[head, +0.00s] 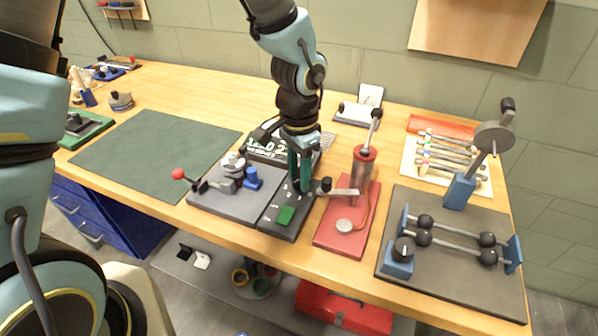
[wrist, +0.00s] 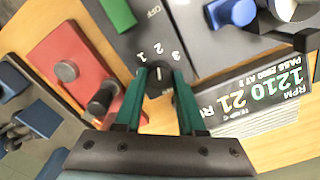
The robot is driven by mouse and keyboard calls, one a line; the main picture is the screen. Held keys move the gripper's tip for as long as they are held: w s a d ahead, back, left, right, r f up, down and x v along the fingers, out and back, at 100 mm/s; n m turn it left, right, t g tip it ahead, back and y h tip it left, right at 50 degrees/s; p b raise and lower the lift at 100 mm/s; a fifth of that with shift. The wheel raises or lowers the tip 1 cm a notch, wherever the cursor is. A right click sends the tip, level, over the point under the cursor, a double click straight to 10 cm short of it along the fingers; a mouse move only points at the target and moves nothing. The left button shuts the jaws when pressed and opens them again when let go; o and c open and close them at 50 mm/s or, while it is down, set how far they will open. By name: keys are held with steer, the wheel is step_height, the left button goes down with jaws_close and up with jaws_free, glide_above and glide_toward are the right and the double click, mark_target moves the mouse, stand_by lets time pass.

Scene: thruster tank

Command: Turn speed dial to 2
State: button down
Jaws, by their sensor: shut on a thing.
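The speed dial (wrist: 159,76) is a dark knob on a dark control panel (head: 273,222). In the wrist view it sits between the green fingertips of my gripper (wrist: 158,84), which is shut on it. The printed marks 1, 2, 3 and OFF show beyond the knob. A short pale line on the knob runs roughly up toward the 2, but the fingers partly hide it. In the head view my gripper (head: 300,188) points down onto the panel and hides the dial. A green switch (head: 286,215) is on the panel nearer the front.
A grey stand (head: 228,200) with a red-knobbed lever is left of the panel. A red base (head: 330,238) with a red cylinder is close on the right. The green mat (head: 150,150) is clear.

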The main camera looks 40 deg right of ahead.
steer(key=shift+m, duration=0.5)
steer(key=c, duration=0.5)
jaws_free()
step_height(320, 180, up, 11)
steer(key=b, duration=0.1)
steer(key=shift+f, duration=0.1)
stand_by(0.5)
